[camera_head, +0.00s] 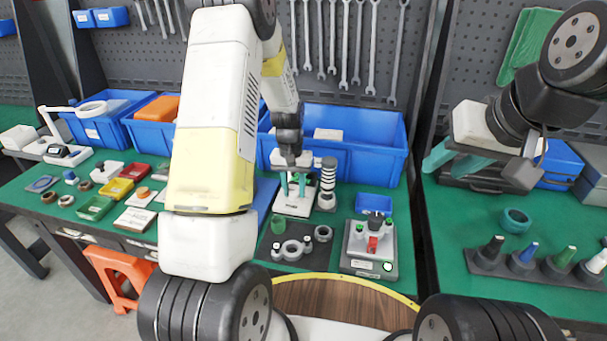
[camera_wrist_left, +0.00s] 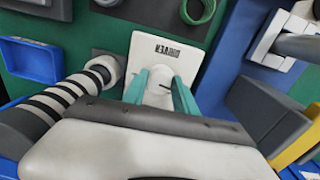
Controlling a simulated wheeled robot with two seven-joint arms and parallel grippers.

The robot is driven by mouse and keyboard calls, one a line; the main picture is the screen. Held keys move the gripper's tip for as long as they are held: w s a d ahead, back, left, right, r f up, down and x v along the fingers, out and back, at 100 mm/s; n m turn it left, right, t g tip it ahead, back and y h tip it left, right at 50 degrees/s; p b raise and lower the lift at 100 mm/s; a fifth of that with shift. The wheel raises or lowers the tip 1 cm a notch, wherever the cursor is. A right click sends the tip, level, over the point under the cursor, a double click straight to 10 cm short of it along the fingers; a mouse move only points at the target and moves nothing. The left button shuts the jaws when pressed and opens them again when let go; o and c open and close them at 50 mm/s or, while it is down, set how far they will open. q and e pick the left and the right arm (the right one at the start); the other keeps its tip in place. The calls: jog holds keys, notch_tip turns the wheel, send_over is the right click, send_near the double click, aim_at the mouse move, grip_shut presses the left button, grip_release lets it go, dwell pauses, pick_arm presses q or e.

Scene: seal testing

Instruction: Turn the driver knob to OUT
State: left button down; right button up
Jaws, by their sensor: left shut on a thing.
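The driver (camera_wrist_left: 157,48) is a white plate with a black label, which reads upside down in the left wrist view. In the head view the driver (camera_head: 291,207) stands on the green bench, below my left arm. My left gripper (camera_head: 296,183) points down over it. In the left wrist view its teal fingers (camera_wrist_left: 161,92) stand on both sides of the white driver knob (camera_wrist_left: 158,84) and are shut on it. The fingers and palm partly hide the knob, and its setting cannot be read. My right gripper (camera_head: 454,162) is open and empty at the right, with its teal fingers apart.
A black-and-white ringed post (camera_head: 327,183) stands close beside the driver. A grey fixture (camera_head: 370,262) with a red part sits to the right. Blue bins (camera_head: 383,142) line the back. Colored-tip holders (camera_head: 525,266) stand on the right bench.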

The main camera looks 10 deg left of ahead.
aim_at(293, 191)
pick_arm(q)
jog(key=c, duration=1)
grip_release()
jog(key=shift+r, duration=0.1)
notch_tip(293, 191, up, 8)
jog(key=shift+a+f, duration=0.15)
